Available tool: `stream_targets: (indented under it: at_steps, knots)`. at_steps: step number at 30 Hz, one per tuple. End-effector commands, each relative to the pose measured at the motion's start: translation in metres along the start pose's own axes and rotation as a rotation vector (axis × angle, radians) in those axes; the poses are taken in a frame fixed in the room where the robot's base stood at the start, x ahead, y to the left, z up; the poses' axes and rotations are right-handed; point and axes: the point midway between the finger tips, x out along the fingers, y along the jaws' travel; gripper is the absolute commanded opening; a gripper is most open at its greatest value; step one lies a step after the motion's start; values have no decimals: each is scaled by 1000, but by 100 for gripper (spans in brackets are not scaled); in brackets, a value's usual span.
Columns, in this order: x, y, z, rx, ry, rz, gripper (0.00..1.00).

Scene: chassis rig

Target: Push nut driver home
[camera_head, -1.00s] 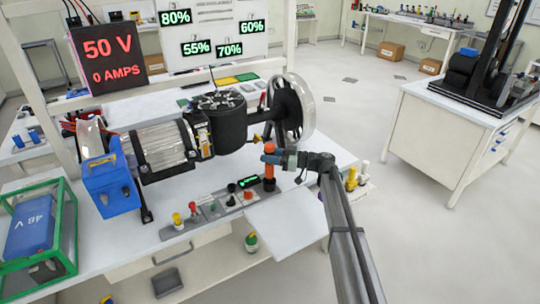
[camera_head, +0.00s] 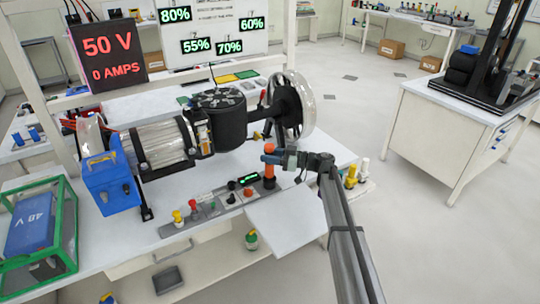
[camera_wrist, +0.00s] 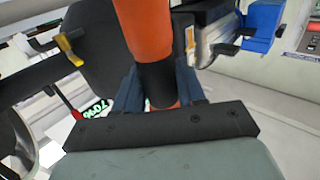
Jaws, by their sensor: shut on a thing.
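The nut driver (camera_head: 269,182) is an upright orange-red tool with a black band. It stands at the right end of the grey control strip on the bench. My gripper (camera_head: 272,160) reaches in from the right and is shut around its middle. In the wrist view the nut driver (camera_wrist: 147,28) runs down between the blue fingers of my gripper (camera_wrist: 157,88), its orange part above the black band. A bit of orange shows below the band. Its lower end and what it sits in are hidden or too small to tell.
The grey strip (camera_head: 207,213) carries yellow, red and black knobs and a small green display. A large motor assembly (camera_head: 160,145) with a clear wheel (camera_head: 298,105) stands just behind my gripper. A white panel (camera_head: 290,220) juts out at the bench front. Open floor lies right.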

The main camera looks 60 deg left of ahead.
Motion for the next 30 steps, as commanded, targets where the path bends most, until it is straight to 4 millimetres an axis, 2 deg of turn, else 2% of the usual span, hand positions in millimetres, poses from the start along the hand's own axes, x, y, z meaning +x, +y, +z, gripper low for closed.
stream_targets:
  at_steps: [21, 22, 30]
  knots:
    - [0, 0, 6, 0, 1, 0, 3]
    - [0, 0, 6, 0, 0, 0, 40]
    - [0, 0, 6, 0, 0, 0, 66]
